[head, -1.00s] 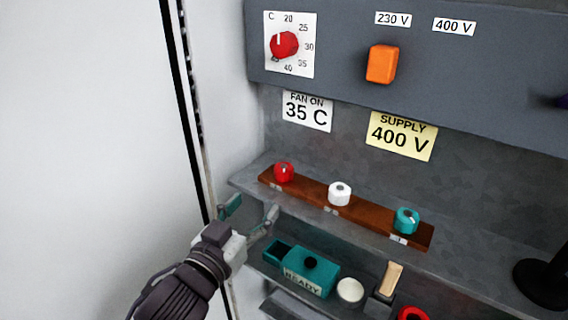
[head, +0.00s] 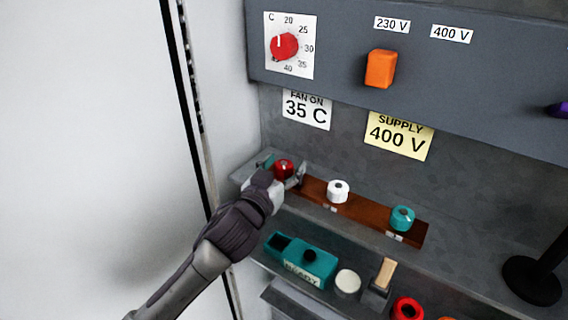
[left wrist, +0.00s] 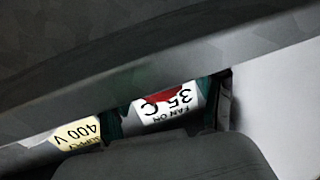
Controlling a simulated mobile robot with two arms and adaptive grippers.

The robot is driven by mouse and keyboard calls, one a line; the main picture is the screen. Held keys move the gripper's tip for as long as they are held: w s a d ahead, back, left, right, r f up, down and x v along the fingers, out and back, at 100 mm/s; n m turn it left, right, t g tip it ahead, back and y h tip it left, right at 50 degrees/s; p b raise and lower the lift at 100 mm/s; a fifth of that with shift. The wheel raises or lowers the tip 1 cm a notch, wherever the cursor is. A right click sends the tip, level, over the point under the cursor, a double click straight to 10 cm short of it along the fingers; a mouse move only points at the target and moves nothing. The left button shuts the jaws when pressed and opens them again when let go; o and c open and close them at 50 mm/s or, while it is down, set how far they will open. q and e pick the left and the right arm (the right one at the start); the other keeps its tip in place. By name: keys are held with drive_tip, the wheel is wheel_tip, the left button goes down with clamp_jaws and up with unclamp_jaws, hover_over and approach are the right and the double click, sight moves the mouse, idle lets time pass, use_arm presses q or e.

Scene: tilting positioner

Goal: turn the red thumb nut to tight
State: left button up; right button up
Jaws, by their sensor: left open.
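The red thumb nut (head: 283,168) sits at the left end of the brown strip (head: 314,190) on the upper shelf. My left gripper (head: 282,171) is open there, with one finger on each side of the nut; I cannot tell whether they touch it. In the left wrist view, part of the red nut (left wrist: 172,98) shows between the teal fingertips (left wrist: 163,108), before an upside-down sign; much of it is hidden. My right gripper is in neither current view.
A white nut (head: 338,191) and a teal nut (head: 402,217) stand further right on the strip. Above are a red dial (head: 284,46) and an orange switch (head: 381,69). A teal box (head: 305,266) is on the lower shelf. A black stand (head: 531,280) is at right.

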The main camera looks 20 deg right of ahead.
use_arm(q)
drive_tip(key=shift+c, duration=0.2)
drive_tip(key=c, duration=1.1)
drive_tip(key=m+g+h+p, duration=0.2)
drive_tip(key=p, duration=0.1)
drive_tip(key=shift+w+a+r+g, duration=0.1)
drive_tip(key=shift+w+r+g, duration=0.1)
drive_tip(key=shift+g, duration=0.1)
drive_tip(key=shift+m+g+h, duration=0.9)
drive_tip(key=shift+m+g, duration=0.1)
drive_tip(key=m+g, duration=0.1)
drive_tip(key=m+g+h, duration=0.1)
drive_tip(key=g, duration=0.1)
drive_tip(key=shift+f, duration=0.25)
drive_tip(key=m+g+h+b, duration=0.1)
drive_tip(key=m+g+b, duration=0.1)
drive_tip(key=g, duration=0.1)
drive_tip(key=shift+s+g, duration=0.1)
drive_tip(key=shift+g, duration=0.2)
drive_tip(key=shift+m+g+b, duration=0.5)
drive_tip(key=shift+g+b, duration=0.05)
drive_tip(key=shift+g, duration=0.05)
drive_tip(key=shift+r, duration=0.1)
